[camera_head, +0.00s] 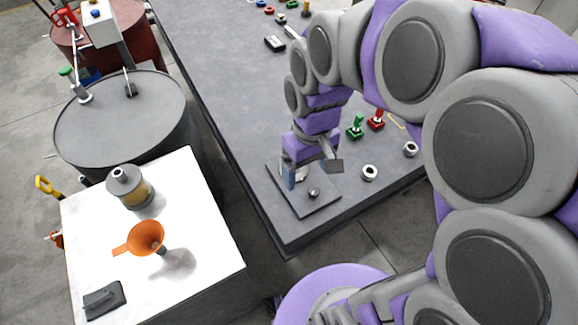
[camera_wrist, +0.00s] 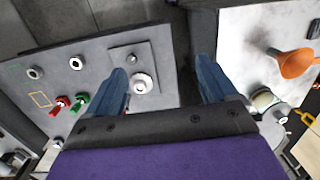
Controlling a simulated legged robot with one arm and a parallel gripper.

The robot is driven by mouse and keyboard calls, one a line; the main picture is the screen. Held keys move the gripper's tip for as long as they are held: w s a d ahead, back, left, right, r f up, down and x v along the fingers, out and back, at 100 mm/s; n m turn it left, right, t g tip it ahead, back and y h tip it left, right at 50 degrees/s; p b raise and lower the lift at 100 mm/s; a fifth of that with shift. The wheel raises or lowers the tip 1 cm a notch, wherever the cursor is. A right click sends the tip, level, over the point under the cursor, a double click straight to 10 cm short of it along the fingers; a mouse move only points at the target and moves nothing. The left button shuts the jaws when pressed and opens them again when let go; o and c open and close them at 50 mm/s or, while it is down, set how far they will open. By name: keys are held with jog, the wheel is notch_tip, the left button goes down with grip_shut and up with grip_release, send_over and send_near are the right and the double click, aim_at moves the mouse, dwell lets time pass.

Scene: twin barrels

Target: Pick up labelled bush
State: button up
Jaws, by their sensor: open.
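My gripper (camera_head: 312,170) is open above a square grey plate (camera_head: 318,199) near the table's corner. In the wrist view its blue fingers (camera_wrist: 162,75) are spread with nothing between the tips. A round white piece (camera_wrist: 143,83), possibly a bush, is on the plate (camera_wrist: 120,53), beside the finger at the left; in the head view the gripper partly hides it. Two pale ring-shaped bushes stand on the table: one (camera_head: 369,172) right of the plate, another (camera_head: 410,149) farther right. I cannot read a label on any of them.
A small knob (camera_head: 313,193) is on the plate. Green (camera_head: 355,127) and red (camera_head: 376,118) fittings stand behind the bushes. Across a floor gap, a white-topped stand (camera_head: 205,247) holds an orange funnel (camera_head: 146,237) and a jar (camera_head: 131,187). A grey barrel (camera_head: 120,118) is behind it.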

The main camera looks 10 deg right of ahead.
jog(key=w+f+n+b, duration=0.1)
jog(key=w+f, duration=0.3)
jog(key=w, duration=0.4)
jog(key=w+f+n, duration=0.1)
jog(key=w+f, duration=0.4)
jog(key=w, duration=0.4)
jog(key=w+d+f+t+b, duration=0.1)
jog(key=w+d+f, duration=0.2)
jog(key=w+f, duration=0.7)
jog(key=shift+n, duration=0.4)
jog(key=f+b, duration=0.1)
jog(key=f, duration=0.7)
jog(key=s+f+b, duration=0.1)
jog(key=f, duration=0.3)
jog(key=shift+s+d+f+b, duration=0.1)
jog(key=shift+d+f+b, duration=0.1)
jog(key=shift+b, duration=0.15)
jog(key=f, duration=0.1)
jog(key=f+b, duration=0.1)
jog(key=f, duration=0.3)
jog(key=shift+d+b, duration=0.3)
jog(key=shift+b, duration=0.05)
jog(key=shift+a+r, duration=0.1)
jog(key=shift+c, duration=0.3)
jog(key=c, duration=1.5)
